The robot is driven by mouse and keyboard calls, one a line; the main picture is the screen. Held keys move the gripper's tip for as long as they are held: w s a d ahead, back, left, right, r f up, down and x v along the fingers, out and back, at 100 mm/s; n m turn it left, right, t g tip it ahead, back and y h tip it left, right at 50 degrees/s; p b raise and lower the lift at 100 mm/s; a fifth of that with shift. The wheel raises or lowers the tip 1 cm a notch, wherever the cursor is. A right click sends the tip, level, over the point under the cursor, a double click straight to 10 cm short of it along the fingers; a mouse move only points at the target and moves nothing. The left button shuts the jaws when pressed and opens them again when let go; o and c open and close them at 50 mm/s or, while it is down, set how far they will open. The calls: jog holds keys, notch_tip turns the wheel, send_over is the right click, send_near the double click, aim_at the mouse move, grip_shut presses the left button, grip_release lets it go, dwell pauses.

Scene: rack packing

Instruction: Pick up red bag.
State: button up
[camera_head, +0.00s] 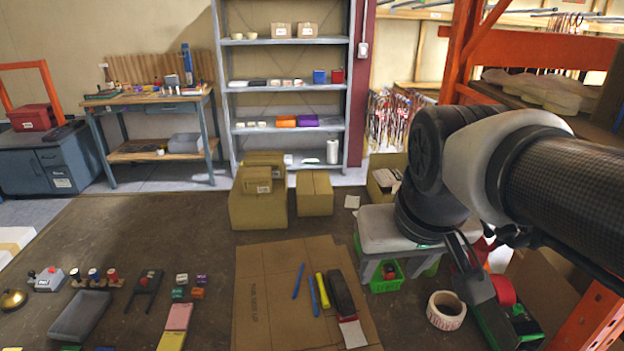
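My arm reaches in from the right, and its dark wrist hides part of the area behind it. My gripper (474,272) points down at the lower right, with one dark finger clearly visible. Its other finger is not clear, so I cannot tell its opening or whether it holds anything. A bright red item (503,290) lies just right of the finger, above a green crate (497,326); it may be the red bag, but its shape is partly hidden. More red shows close behind the finger. I cannot tell whether the finger touches either.
A white tape roll (446,310) stands left of the green crate. A small green basket (387,277) sits beside it. Flat cardboard (265,300) holds pens and a dark item. Brown boxes (258,208) stand behind. A grey shelf (290,86) and workbench (150,98) are farther back.

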jog(key=o, duration=0.3)
jog(key=w+f+g+b, duration=0.2)
jog(key=w+f+b, duration=0.2)
jog(key=w+f, duration=0.5)
jog(key=shift+w+d+f+n+b, duration=0.15)
jog(key=shift+w+f+n+b, duration=0.25)
jog(key=shift+f, duration=0.15)
jog(key=g+b, duration=0.2)
jog(key=b, duration=0.2)
send_near(353, 331)
jog(key=shift+w+f+n+g+b, duration=0.15)
jog(key=shift+w+f+g+b, duration=0.1)
jog(key=shift+f+b, duration=0.3)
jog(key=shift+w+f+n+g+b, duration=0.15)
jog(key=shift+w+f+b, duration=0.15)
jog(key=shift+f+b, duration=0.2)
jog(key=shift+s+d+f+b, duration=0.1)
jog(key=shift+f+b, duration=0.2)
jog(key=shift+f, duration=1.25)
jog(key=shift+s+d+f+b, duration=0.1)
jog(key=shift+f+b, duration=0.15)
jog(key=shift+f, duration=1.3)
jog(key=c, duration=1.2)
jog(key=shift+c, duration=0.2)
jog(key=shift+a+r, duration=0.1)
jog(key=shift+r, duration=0.1)
